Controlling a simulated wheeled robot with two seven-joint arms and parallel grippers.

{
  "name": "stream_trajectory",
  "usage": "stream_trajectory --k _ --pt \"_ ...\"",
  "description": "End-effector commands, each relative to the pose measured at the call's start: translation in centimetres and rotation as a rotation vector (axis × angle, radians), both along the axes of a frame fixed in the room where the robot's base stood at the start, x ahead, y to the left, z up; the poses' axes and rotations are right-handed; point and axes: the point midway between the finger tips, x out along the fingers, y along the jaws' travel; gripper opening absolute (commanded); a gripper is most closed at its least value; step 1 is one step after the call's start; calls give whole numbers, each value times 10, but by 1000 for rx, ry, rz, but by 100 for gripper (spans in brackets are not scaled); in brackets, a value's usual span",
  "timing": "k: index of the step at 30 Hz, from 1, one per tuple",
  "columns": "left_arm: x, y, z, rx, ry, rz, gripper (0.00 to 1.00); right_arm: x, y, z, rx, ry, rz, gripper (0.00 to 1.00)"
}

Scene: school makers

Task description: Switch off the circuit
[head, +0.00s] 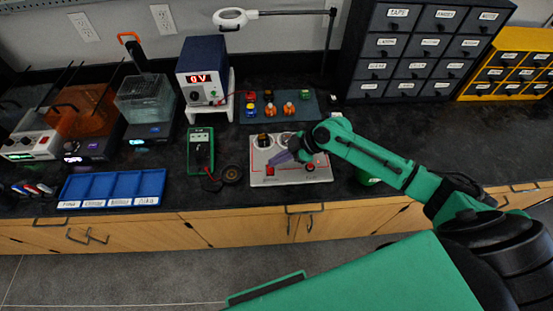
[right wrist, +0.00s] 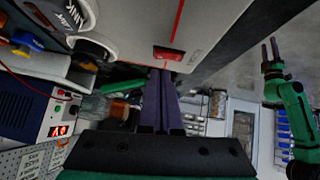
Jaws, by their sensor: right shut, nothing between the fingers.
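The circuit panel (head: 300,178) is a light grey board on the dark bench, with round fittings along its far edge. A red part (head: 270,171) shows on its left and another (head: 310,167) on its right. My right gripper (head: 279,157) is over the panel's left half, its purple fingers together and empty. In the right wrist view its fingertips (right wrist: 161,72) are close to a red rocker switch (right wrist: 168,53) on the panel; I cannot tell whether they touch.
A green multimeter (head: 201,150) and a blue labelled tray (head: 112,188) lie left of the panel. A power supply (head: 203,72) reading 0V stands behind. A mat (head: 262,93) with small parts lies behind the panel. Drawer cabinets (head: 420,50) stand at the back right.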

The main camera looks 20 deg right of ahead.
Motion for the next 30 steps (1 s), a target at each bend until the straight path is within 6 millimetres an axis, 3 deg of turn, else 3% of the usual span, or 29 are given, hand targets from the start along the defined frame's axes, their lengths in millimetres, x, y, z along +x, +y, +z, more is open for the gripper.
stream_trajectory --k 5,14,18,30 --pt "-3 -1 3 -1 4 0 50 2 0 -14 2 -1 0 0" --pt "-5 -3 1 -4 8 0 50 2 -1 -16 2 -2 0 0" --pt "-5 -3 -17 -4 8 -1 50 4 -1 -27 1 -3 1 0" --pt "-6 -3 -4 -4 10 -2 50 -3 -1 -21 -2 5 1 0"
